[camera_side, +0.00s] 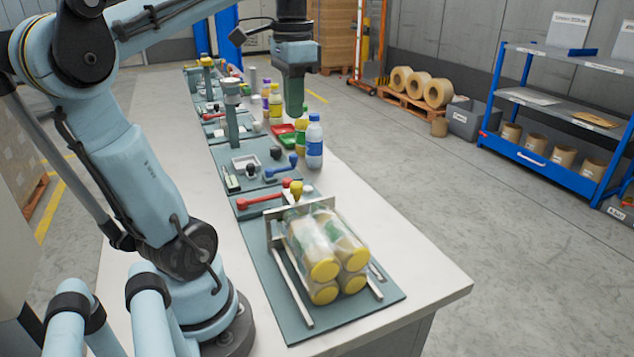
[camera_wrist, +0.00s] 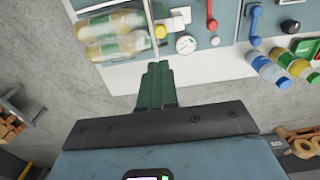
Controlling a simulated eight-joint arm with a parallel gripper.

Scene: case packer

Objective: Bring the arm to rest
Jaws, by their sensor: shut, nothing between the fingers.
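My gripper (camera_side: 294,95) hangs above the far part of the long bench in the side view, its green fingers together and pointing down, with nothing held. In the wrist view the fingers of my gripper (camera_wrist: 158,72) are closed, over the bench's edge and the floor. In the side view, wrapped bottles with yellow caps (camera_side: 325,255) lie on their sides between metal rails on a green plate (camera_side: 350,325) at the near end of the bench. The wrapped bottles also show in the wrist view (camera_wrist: 112,25). My gripper is apart from everything on the bench.
Red and blue handles (camera_side: 260,199) sit on green plates. The bench's right side (camera_side: 390,225) is bare. Blue shelving (camera_side: 560,110) and a pallet with rolls (camera_side: 420,90) stand on the floor beyond.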

